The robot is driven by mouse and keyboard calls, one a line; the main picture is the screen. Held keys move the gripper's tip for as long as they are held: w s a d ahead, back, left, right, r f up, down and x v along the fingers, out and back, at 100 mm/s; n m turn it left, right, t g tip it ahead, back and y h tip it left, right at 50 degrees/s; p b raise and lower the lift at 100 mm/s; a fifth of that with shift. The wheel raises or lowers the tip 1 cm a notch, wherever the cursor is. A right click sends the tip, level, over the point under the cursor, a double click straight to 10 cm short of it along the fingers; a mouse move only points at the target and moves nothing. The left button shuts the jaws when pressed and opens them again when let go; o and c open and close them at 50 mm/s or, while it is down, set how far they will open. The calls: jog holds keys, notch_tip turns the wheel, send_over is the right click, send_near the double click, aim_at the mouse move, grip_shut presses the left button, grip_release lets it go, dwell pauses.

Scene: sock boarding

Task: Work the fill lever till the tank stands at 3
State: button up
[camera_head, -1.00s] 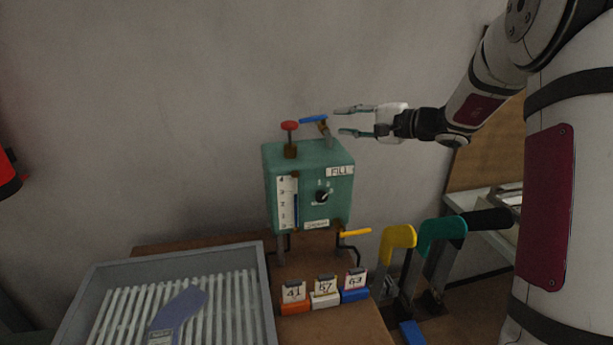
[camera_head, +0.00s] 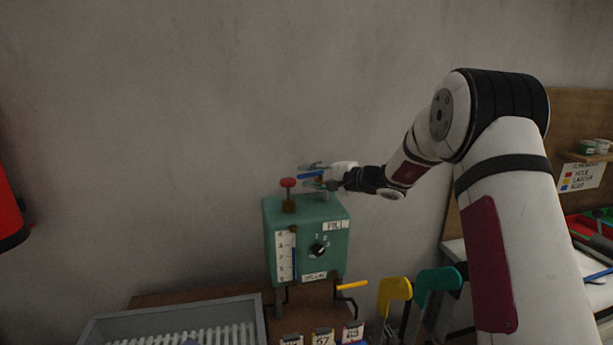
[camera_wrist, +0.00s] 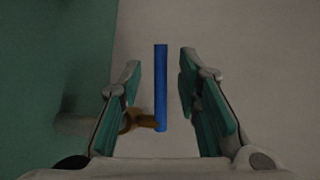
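The green tank box (camera_head: 283,222) stands on the brown bench, with a FILL label (camera_head: 335,225) on its upper right front. The blue fill lever (camera_head: 309,176) is on top at the right. In the wrist view the blue lever (camera_wrist: 160,85) lies between my fingers, with gaps on both sides, and its brown pivot (camera_wrist: 138,120) is near the left finger. My gripper (camera_head: 315,175) is open around the lever; it also shows in the wrist view (camera_wrist: 160,90).
A red knob (camera_head: 288,183) on a stem rises from the box top, left of the lever. A black dial (camera_head: 318,250) is on the front and a yellow-handled tap (camera_head: 352,285) is below right. A grey slatted tray (camera_head: 180,315) lies at front left. Yellow (camera_head: 395,289) and teal (camera_head: 437,280) curved forms stand at right.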

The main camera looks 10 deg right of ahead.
aim_at(308, 175)
jog(key=shift+x, duration=0.9)
grip_shut()
jog(key=shift+w+a+f+m+t+h+b, duration=0.15)
jog(key=shift+w+m+t+h+b, duration=0.3)
jog(key=shift+m+t+h+b, duration=0.5)
jog(key=m+h+b, duration=0.1)
jog(key=b, duration=0.2)
jog(key=shift+w+h+b, duration=0.25)
jog(key=shift+w+b, duration=0.05)
jog(key=shift+b, duration=0.1)
jog(key=shift+m+t+h+b, duration=0.25)
jog(key=shift+h+b, duration=0.05)
jog(key=shift+b, duration=0.05)
